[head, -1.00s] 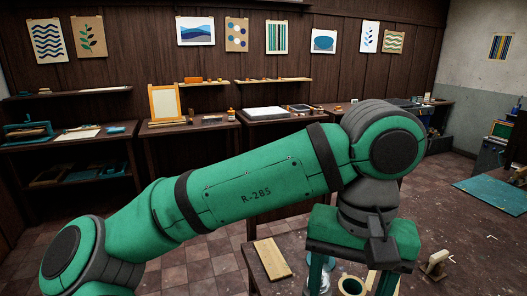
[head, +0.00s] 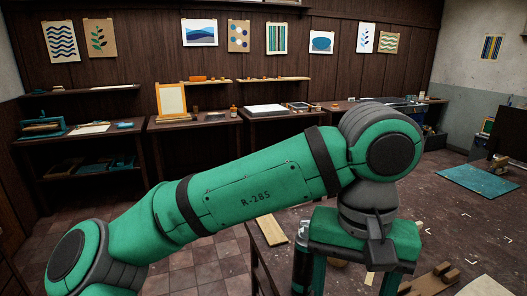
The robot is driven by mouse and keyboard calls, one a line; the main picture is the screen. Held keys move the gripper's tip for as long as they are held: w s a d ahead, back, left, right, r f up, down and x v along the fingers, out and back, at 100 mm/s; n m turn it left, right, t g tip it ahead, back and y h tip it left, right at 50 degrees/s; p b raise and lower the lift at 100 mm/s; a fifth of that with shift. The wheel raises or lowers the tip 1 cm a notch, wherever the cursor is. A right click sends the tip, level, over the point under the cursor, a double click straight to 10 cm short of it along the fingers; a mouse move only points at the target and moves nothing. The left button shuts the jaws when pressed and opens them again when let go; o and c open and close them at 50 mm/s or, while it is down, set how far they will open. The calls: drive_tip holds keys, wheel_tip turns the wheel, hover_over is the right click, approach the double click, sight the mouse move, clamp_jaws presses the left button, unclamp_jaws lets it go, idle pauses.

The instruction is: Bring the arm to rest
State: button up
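My green arm stretches across the picture from the lower left to the upper right, bent at its rounded joint. My gripper (head: 352,280) hangs from its end, pointing down. Its two green fingers stand wide apart, and nothing is seen held between them. The fingertips are cut off by the bottom edge of the picture. A dark bottle-like cylinder (head: 301,262) shows beside the left finger; I cannot tell whether they touch.
A pale wooden board (head: 271,228) lies on a near surface behind the arm. A brown wooden piece (head: 428,281) is at the lower right. Workbenches (head: 200,124) line the back wall.

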drive_tip(key=w+d+f+t+h, duration=0.1)
drive_tip(key=w+d+f+h, duration=0.1)
drive_tip(key=w+d+h, duration=0.45)
drive_tip(key=w+d+f+t+h, duration=0.1)
drive_tip(key=w+d+t+h, duration=0.15)
drive_tip(key=d+h, duration=0.7)
drive_tip(key=w+a+f+n+t+y, duration=0.25)
drive_tip(key=a+f+n+t, duration=0.3)
drive_tip(key=f, duration=0.35)
drive_tip(key=w+a+f+n+t+y, duration=0.25)
drive_tip(key=a+f+n+t, duration=0.2)
drive_tip(key=f+t, duration=0.3)
drive_tip(key=s+a+f+n+y, duration=0.1)
drive_tip(key=s+a+f+y, duration=0.4)
drive_tip(key=s+f, duration=0.3)
drive_tip(key=s+a+f+n+y, duration=0.1)
drive_tip(key=s+a+f+y, duration=0.4)
drive_tip(key=f, duration=0.4)
drive_tip(key=s+a+f+m, duration=0.1)
drive_tip(key=s+a+m, duration=0.2)
drive_tip(key=s, duration=0.7)
drive_tip(key=s+a+f+m+g+y, duration=0.1)
drive_tip(key=s+a+m, duration=0.3)
drive_tip(key=s, duration=0.6)
drive_tip(key=shift+s+a+f+m, duration=0.2)
drive_tip(key=shift+s+a+m, duration=0.15)
drive_tip(key=shift+a, duration=0.65)
